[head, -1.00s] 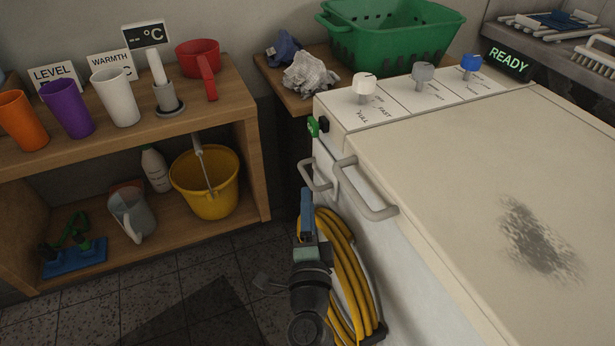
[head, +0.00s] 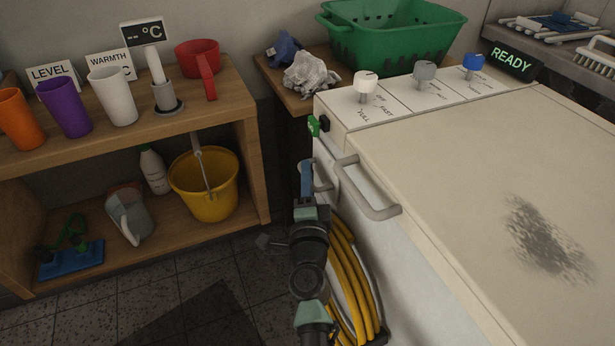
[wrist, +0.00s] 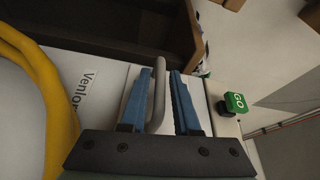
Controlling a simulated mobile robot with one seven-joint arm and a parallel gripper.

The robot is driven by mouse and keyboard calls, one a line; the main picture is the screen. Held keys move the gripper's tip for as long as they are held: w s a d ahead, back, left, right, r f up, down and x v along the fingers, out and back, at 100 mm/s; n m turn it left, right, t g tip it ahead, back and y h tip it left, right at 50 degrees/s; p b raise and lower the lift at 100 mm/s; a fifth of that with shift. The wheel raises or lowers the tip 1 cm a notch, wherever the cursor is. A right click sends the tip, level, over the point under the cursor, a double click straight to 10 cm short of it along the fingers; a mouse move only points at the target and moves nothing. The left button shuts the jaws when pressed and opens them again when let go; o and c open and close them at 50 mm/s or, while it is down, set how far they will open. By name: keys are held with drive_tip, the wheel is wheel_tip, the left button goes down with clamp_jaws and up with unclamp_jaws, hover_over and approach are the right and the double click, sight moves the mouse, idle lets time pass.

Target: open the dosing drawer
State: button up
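The white machine (head: 395,262) stands at right, its dosing drawer's grey handle (head: 322,178) on the front at the far left end. This handle also shows in the wrist view (wrist: 159,68). My gripper (head: 306,165) is at this handle, partly covering it. In the wrist view my gripper's blue fingers (wrist: 161,73) stand apart, one on each side of the handle bar, with slim gaps. The gripper looks open and not clamped on it. I see no gap showing the drawer pulled out; its edges are mostly hidden.
A larger grey handle (head: 368,190) sits close to the right of my gripper. A coiled yellow hose (head: 352,275) hangs beside my arm. A green GO button (wrist: 235,102) is near the fingers. A wooden shelf (head: 255,165) stands left; floor lies between.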

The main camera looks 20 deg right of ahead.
clamp_jaws()
idle(1.1)
